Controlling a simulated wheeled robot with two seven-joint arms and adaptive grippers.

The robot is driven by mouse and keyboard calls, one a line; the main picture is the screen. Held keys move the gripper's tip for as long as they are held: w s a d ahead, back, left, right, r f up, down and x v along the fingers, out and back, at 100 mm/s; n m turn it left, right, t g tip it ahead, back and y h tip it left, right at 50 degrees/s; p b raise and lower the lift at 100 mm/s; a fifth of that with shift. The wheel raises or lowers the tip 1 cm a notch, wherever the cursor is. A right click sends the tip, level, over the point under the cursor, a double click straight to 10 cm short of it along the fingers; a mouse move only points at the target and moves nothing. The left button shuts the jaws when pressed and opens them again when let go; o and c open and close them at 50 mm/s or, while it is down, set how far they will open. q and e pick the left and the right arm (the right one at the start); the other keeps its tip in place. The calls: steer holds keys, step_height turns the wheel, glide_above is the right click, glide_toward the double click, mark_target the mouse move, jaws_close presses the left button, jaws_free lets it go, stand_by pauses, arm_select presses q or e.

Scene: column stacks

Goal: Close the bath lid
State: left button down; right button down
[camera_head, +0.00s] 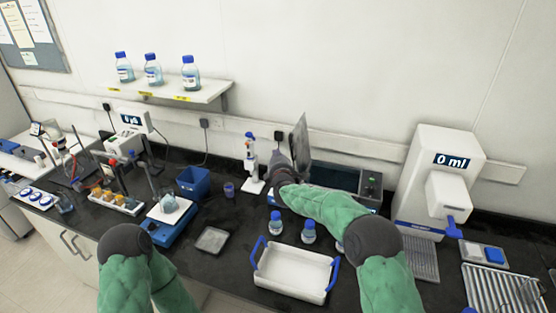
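The bath (335,174) is a dark box at the back of the bench, with a control panel (371,184) at its right end. Its lid (301,141) is a grey plate that stands raised, nearly upright, at the bath's left side. My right arm reaches in from the lower right across the bath's front and hides part of it. My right gripper (275,161) is dark and lies just left of the lid's lower part. I cannot tell whether it touches the lid, and its fingers do not show clearly. My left gripper is out of view; only my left arm shows.
A white tray with blue handles (293,270) and small blue-capped bottles (309,232) stand in front of the bath. A white dispenser (437,180) stands to the right. A pipette stand (252,167) and a blue bin (193,182) stand to the left.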

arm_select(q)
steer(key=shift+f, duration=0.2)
arm_select(e)
steer(key=shift+s+d+r, duration=0.15)
steer(key=shift+s+d, duration=0.1)
steer(key=shift+d, duration=0.55)
steer(key=shift+s+d+r, duration=0.1)
steer(key=shift+s+d, duration=0.1)
steer(key=shift+d, duration=0.6)
